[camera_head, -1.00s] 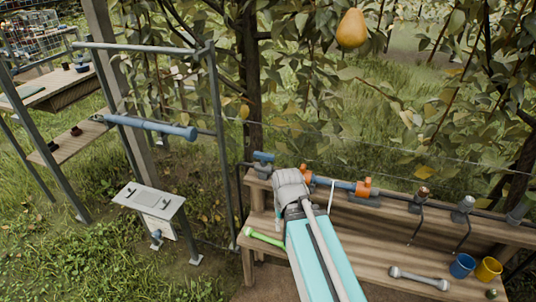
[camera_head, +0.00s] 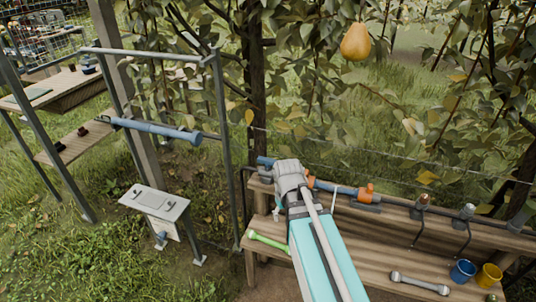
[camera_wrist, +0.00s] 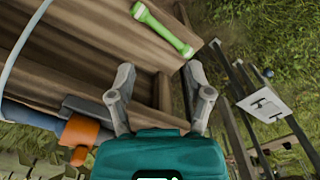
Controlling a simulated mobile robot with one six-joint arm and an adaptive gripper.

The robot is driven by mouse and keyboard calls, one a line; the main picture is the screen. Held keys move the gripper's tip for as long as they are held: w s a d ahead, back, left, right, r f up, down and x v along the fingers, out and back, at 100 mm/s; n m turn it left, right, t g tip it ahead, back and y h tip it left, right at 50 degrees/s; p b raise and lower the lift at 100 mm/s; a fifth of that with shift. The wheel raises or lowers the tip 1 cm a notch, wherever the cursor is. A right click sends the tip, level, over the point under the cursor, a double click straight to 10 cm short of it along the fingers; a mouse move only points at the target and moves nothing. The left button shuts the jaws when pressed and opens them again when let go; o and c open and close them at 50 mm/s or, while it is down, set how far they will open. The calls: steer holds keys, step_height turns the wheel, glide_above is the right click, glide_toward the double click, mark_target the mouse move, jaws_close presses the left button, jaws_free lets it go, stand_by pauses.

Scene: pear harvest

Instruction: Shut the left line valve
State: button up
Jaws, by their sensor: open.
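A blue pipe (camera_head: 338,189) runs along the back of the wooden bench and carries two orange valve fittings. The left orange valve (camera_head: 310,182) is partly covered by my arm; the right one (camera_head: 365,192) is clear. An orange valve (camera_wrist: 83,138) also shows at the lower left of the wrist view. My gripper (camera_wrist: 160,100) is open and empty, its two grey fingers apart above the bench, with this valve beside the left finger and not between them.
A metal post (camera_head: 225,150) stands left of the bench. Branches with a pear (camera_head: 356,42) hang behind.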

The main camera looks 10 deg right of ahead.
mark_target(268, 159)
steer(key=w+a+r+n+p, duration=0.1)
steer(key=w+r+n+p, duration=0.9)
steer(key=w+r+p, duration=0.8)
steer(key=w+r, duration=0.1)
steer(key=w, duration=0.3)
steer(key=shift+w+a+r, duration=0.15)
steer(key=shift+w+r, duration=0.05)
steer(key=shift+w, duration=0.15)
steer(key=shift+f, duration=0.2)
step_height(268, 159, down, 13)
steer(key=b, duration=1.3)
steer(key=shift+a+f, duration=0.1)
steer(key=shift+f, duration=0.1)
steer(key=shift+c, duration=0.3)
jaws_close()
